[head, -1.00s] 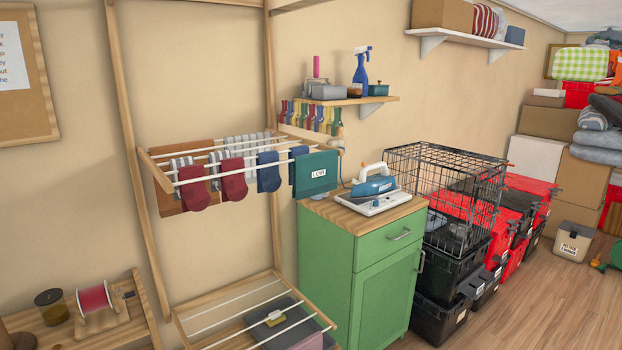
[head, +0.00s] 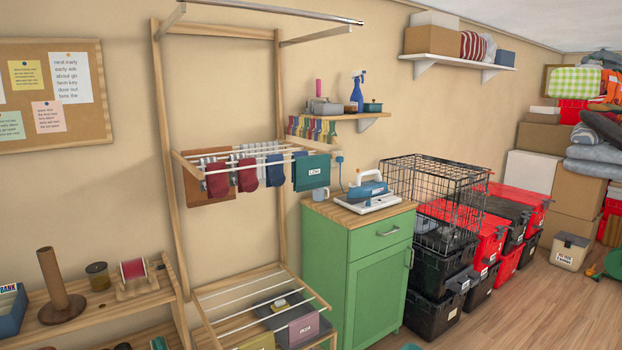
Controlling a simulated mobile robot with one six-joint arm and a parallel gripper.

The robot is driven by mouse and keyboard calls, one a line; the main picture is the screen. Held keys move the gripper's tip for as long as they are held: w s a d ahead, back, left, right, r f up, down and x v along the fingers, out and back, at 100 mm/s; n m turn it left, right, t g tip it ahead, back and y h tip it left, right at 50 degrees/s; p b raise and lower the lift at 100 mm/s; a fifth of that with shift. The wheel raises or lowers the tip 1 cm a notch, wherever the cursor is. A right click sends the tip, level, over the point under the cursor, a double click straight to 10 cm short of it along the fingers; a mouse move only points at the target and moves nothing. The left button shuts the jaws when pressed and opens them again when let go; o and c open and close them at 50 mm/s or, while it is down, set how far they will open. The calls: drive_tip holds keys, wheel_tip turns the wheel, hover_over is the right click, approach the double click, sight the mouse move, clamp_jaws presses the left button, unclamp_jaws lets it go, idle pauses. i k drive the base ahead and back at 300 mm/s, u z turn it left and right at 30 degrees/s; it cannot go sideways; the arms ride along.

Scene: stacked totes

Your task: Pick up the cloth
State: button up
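I cannot tell which piece is meant by the cloth. A teal cloth (head: 307,174) with a white label hangs at the right end of the drying rack's (head: 168,130) middle rails. A brown cloth (head: 193,188) hangs at the left end, partly hidden by socks. Dark red socks (head: 246,178) and a blue sock (head: 275,173) hang between them, with pale striped pieces behind. A green checked cloth-like item (head: 575,80) lies on the pile at the far right. My gripper is not in view.
A green cabinet (head: 375,285) carries an iron (head: 368,187) on a white board and a mug (head: 320,194). A low wooden shelf (head: 85,315) is at left. Floor shows at right.

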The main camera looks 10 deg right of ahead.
sight(311, 172)
drive_tip(key=z, duration=0.3)
drive_tip(key=k, duration=0.35)
drive_tip(key=u, duration=1.5)
drive_tip(key=i, duration=1.15)
drive_tip(key=u, duration=0.05)
